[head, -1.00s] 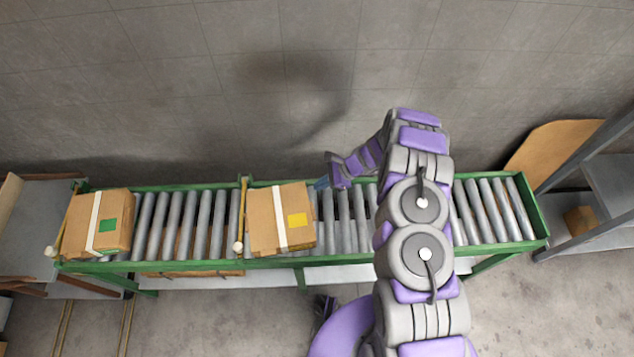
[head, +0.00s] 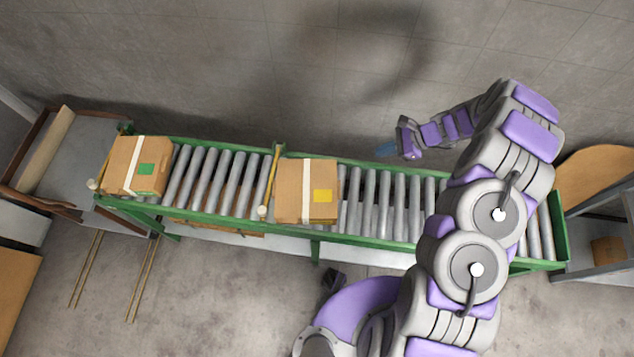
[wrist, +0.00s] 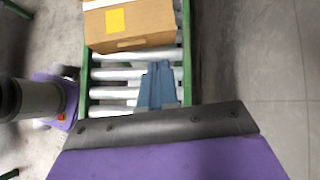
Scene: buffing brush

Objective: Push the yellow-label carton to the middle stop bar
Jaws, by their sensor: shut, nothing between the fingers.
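The yellow-label carton (head: 306,191) is brown with a white tape strip and a yellow square. It stands on the roller conveyor (head: 377,199), its left side at or close against the middle stop bar (head: 271,183), a yellow bar across the rollers. It also shows at the top of the wrist view (wrist: 130,27). My gripper (head: 386,150) is to the right of the carton, apart from it, near the conveyor's far rail. Its blue fingers, closed and empty, show in the wrist view (wrist: 159,86) with bare rollers between them and the carton.
A green-label carton (head: 138,166) stands at the conveyor's left end by another yellow stop bar (head: 108,160). Green side rails edge the rollers. A grey wall rises behind. A shelf with a small box (head: 607,248) stands at the right.

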